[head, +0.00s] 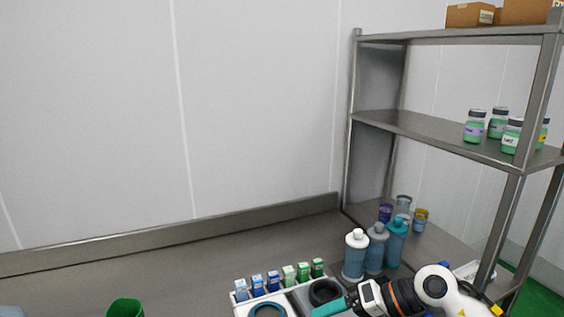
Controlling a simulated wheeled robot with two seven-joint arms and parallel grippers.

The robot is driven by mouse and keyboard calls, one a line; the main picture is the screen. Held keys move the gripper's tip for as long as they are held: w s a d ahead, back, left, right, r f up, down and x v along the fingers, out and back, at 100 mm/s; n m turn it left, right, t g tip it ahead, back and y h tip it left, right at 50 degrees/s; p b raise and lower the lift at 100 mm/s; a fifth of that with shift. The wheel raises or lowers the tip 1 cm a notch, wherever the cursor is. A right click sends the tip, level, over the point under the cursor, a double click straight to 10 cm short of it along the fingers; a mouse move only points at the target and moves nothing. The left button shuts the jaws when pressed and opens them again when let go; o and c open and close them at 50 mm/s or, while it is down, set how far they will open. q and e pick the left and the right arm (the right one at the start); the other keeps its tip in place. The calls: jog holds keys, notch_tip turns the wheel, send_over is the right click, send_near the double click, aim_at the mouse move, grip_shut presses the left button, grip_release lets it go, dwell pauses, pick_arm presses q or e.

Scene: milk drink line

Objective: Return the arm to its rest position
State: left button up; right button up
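My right arm comes in from the lower right, white with an orange-brown band and a black section. Its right gripper (332,307) is at the bottom edge, over or beside a tray (297,295) on the counter. A teal part sticks out at its front end. I cannot tell whether that is a finger or something held, nor whether the gripper is open or shut. My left arm and gripper are not in view.
Small blue and green cartons (288,275) line the tray's back. Several blue bottles (354,255) stand right of it, close to my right arm. A metal shelf (430,131) with jars rises at the right. A green cup (125,307) stands lower left; the counter behind is clear.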

jog(key=s+a+r+m+t+y, duration=0.2)
jog(key=a+r+m+t+y, duration=0.35)
jog(key=r+y, duration=0.25)
jog(key=w+d+f+m+t+h, duration=0.25)
jog(key=d+m+t+h, duration=1)
jog(key=m, duration=0.85)
jog(key=s+d+f+m+g+h, duration=0.35)
jog(key=f+m+h, duration=0.3)
jog(key=f, duration=0.35)
jog(key=s+f+m+g, duration=0.1)
jog(key=s+f+g, duration=0.55)
jog(key=s, duration=0.35)
jog(key=s+f+m+g, duration=0.1)
jog(key=s+f+g, duration=0.55)
jog(key=s, duration=0.45)
notch_tip(320, 180, down, 28)
jog(key=s+g, duration=0.1)
jog(key=s, duration=0.1)
jog(key=s+d+f+g, duration=0.1)
jog(key=s+d+f, duration=0.1)
jog(key=s+f, duration=1.3)
jog(key=shift+s+d, duration=0.3)
jog(key=shift+s, duration=0.3)
